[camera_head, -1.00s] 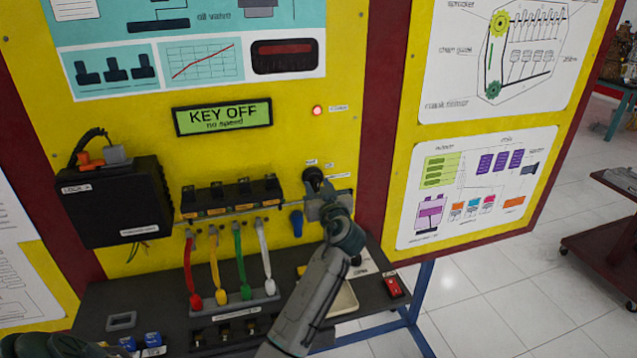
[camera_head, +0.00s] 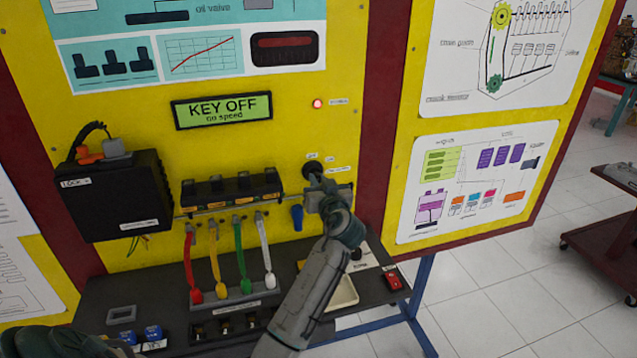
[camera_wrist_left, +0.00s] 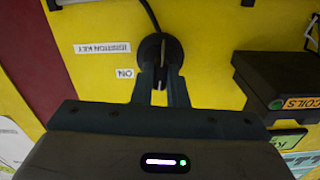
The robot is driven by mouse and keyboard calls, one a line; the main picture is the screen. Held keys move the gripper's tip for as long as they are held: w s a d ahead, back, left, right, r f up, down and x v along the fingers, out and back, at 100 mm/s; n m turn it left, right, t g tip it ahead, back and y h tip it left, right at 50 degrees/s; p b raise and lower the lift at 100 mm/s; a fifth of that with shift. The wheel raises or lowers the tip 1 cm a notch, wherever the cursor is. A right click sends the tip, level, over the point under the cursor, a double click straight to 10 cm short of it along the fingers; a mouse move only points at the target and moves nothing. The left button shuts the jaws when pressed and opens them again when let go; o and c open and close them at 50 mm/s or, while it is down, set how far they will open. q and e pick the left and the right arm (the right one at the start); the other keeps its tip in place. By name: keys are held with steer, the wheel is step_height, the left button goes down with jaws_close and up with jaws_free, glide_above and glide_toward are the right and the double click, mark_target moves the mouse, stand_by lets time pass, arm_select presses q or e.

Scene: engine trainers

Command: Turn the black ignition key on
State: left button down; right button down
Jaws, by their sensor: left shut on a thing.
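The black ignition key (camera_head: 312,173) sits on the yellow panel, right of the display. It also shows in the left wrist view (camera_wrist_left: 158,46), as a dark round part with a cable or cord rising above it. My left gripper (camera_head: 322,192) is at the key, its two fingers reaching up to it in the left wrist view (camera_wrist_left: 161,78). It is shut on the key, and the fingers hide part of it. The display (camera_head: 222,109) reads "KEY OFF" and "no speed".
A red light (camera_head: 317,104) is lit above the key. A blue part (camera_head: 297,217) hangs just left of my gripper. Coloured leads drop from a black coil row (camera_head: 231,189) to the shelf. A black box (camera_head: 114,195) stands out from the panel at left. A red switch (camera_head: 392,280) sits at right.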

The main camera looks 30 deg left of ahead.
arm_select(q)
steer(key=m, duration=0.9)
steer(key=shift+p, duration=0.3)
steer(key=shift+m, duration=0.9)
steer(key=c, duration=1.4)
jaws_free()
steer(key=shift+w+d, duration=0.1)
steer(key=shift+c, duration=0.2)
steer(key=shift+d+f, duration=0.1)
